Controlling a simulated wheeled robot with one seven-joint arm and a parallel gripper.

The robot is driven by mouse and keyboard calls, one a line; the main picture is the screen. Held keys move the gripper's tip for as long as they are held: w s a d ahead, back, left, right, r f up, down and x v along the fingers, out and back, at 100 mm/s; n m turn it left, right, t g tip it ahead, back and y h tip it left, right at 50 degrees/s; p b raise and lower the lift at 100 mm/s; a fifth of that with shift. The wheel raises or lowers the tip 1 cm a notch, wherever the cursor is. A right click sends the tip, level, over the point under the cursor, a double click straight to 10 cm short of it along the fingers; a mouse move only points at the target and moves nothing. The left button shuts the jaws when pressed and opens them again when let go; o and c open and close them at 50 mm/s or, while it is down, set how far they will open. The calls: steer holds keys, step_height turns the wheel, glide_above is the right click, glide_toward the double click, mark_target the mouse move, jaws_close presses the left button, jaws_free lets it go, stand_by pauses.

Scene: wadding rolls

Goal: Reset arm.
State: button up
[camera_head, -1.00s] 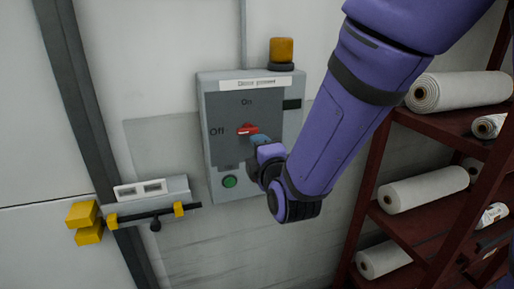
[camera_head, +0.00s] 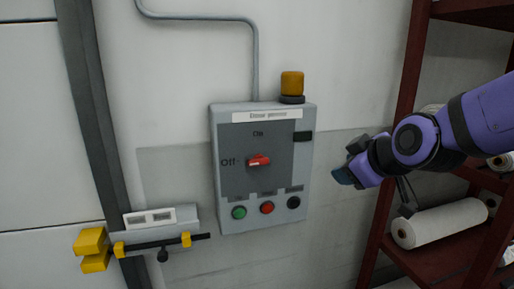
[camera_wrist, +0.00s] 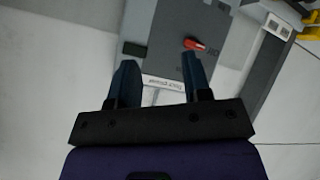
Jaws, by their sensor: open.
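My gripper (camera_head: 343,176) is at the end of my purple arm, to the right of the grey control box and apart from it. In the wrist view my gripper (camera_wrist: 160,80) shows two dark blue fingers spread apart with nothing between them. The control box (camera_head: 205,135) is on the wall with a red rotary switch (camera_head: 259,161) between the "On" and "Off" labels, its handle lying roughly sideways. The red switch also shows in the wrist view (camera_wrist: 194,44), beyond the fingers.
Green (camera_head: 239,213), red (camera_head: 267,208) and black (camera_head: 293,202) buttons line the box's lower edge. An orange lamp (camera_head: 292,83) tops it. A latch bar with yellow ends (camera_head: 160,246) is at lower left. A dark red shelf (camera_head: 402,120) with white rolls (camera_head: 440,223) stands close behind my arm.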

steer(key=s+d+r+m+g+h, duration=0.1)
steer(key=s+d+m+g, duration=0.1)
steer(key=s+d+m, duration=0.3)
steer(key=s+d+r+m+g+h, duration=0.1)
steer(key=s+d, duration=0.5)
steer(key=s, duration=0.7)
steer(key=m+g+h, duration=0.1)
steer(key=m+g, duration=0.1)
steer(key=m, duration=0.1)
steer(key=shift+s+d+r+m+h, duration=0.3)
steer(key=shift+s+r+m, duration=0.05)
steer(key=shift+r+m, duration=0.05)
